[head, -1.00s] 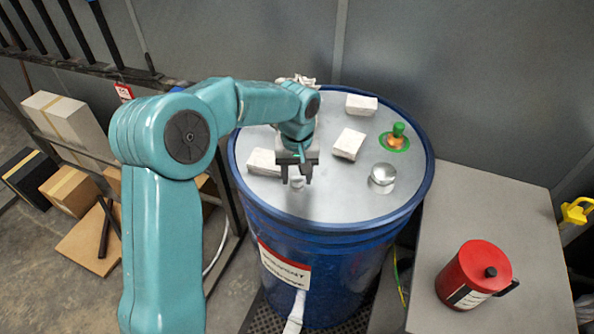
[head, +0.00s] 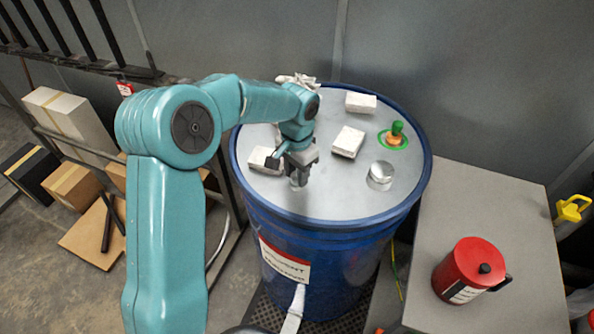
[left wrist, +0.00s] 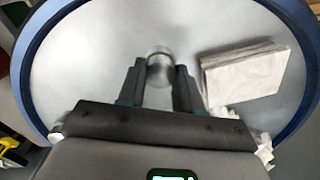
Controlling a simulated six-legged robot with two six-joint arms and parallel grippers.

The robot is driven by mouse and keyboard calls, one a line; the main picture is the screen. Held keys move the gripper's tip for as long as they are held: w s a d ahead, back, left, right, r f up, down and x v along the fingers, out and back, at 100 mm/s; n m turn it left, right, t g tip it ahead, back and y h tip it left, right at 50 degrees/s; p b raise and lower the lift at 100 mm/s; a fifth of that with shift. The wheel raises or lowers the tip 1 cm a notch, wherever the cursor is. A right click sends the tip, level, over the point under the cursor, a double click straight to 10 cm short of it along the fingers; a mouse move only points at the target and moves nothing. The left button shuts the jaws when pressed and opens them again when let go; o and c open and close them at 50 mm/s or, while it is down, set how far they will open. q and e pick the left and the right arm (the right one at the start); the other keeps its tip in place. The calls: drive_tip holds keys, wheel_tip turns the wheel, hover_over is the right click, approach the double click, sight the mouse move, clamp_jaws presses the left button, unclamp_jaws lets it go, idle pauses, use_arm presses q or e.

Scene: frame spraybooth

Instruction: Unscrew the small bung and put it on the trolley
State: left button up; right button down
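The blue drum (head: 300,232) has a grey metal lid. The small bung (head: 297,183) is at the lid's near left part, mostly hidden by my left gripper (head: 298,178), which points straight down over it. In the left wrist view, the round silvery bung (left wrist: 160,66) lies between the tips of the two dark fingers (left wrist: 160,84). The fingers flank it closely, but contact is not clear. A larger silver cap (head: 380,175) stands to the right on the lid. The grey trolley (head: 485,205) is right of the drum. My right gripper is not in view.
White folded packs (head: 348,142) lie on the lid. A green and orange fitting (head: 396,136) stands at its right. A red can (head: 470,270) stands on the trolley's near part; its far part is clear. Boxes (head: 70,185) are at the left.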

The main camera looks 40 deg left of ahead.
use_arm(q)
drive_tip(key=shift+f+n+b, duration=0.15)
drive_tip(key=shift+n+b, duration=0.35)
drive_tip(key=shift+n, duration=1.8)
drive_tip(key=shift+b, duration=0.3)
drive_tip(key=shift+n, duration=0.8)
drive_tip(key=shift+n+b, duration=0.5)
drive_tip(key=shift+n, duration=0.3)
drive_tip(key=shift+r+n, duration=0.2)
drive_tip(key=shift+n, duration=0.5)
